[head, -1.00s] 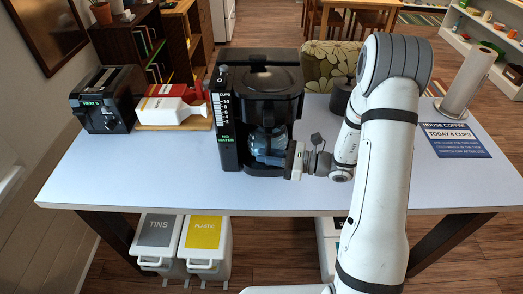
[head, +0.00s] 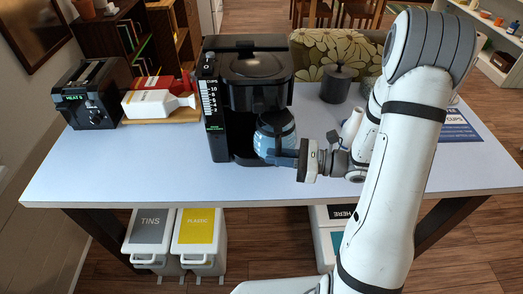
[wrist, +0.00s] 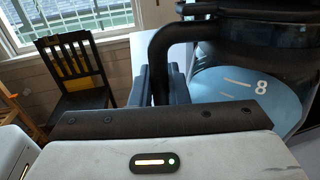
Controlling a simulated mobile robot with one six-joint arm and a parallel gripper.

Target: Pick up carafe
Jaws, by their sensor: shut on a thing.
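The carafe (head: 276,132) has bluish glass and a dark lid. In the head view it stands at the right front of the black coffee maker (head: 252,92), partly out of its bay. My gripper (head: 286,157) reaches in from the right and is shut on the carafe's black handle. In the wrist view the handle (wrist: 160,50) runs down between my fingers (wrist: 166,86), and the glass (wrist: 245,92) shows a white 8 mark. Whether the carafe's base touches the table or plate cannot be told.
A blue sign (head: 445,122) lies at the right. The table (head: 130,170) is clear in front.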

